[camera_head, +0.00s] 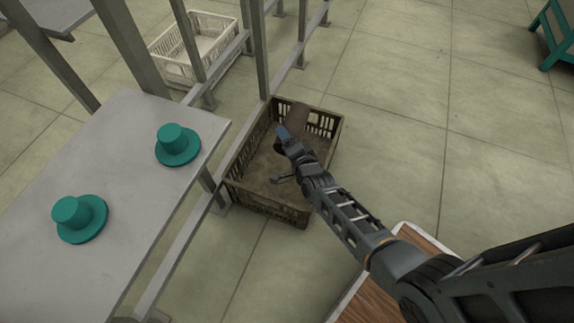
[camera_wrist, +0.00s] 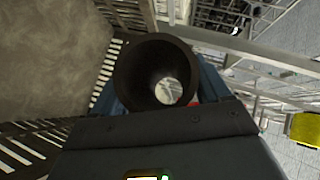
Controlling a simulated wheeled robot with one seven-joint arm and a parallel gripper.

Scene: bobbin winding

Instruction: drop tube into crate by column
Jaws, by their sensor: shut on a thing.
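A dark brown tube (camera_head: 297,118) is held in my gripper (camera_head: 284,138) above the dark brown crate (camera_head: 262,200) that stands on the floor by a grey metal column (camera_head: 260,50). In the wrist view the tube (camera_wrist: 128,72) shows its hollow open end, between the blue fingers of my gripper (camera_wrist: 158,95). The crate's slatted wall (camera_wrist: 108,72) and bare bottom (camera_wrist: 50,50) show on the left there. The crate looks empty in the parts I see; my arm hides some of its inside.
A grey table (camera_head: 125,140) with two teal flanged pegs (camera_head: 177,145) (camera_head: 79,218) stands left of the crate. A white crate (camera_head: 190,50) sits behind the metal frame. A wood-topped surface (camera_head: 375,295) is at the lower right. Floor right of the crate is clear.

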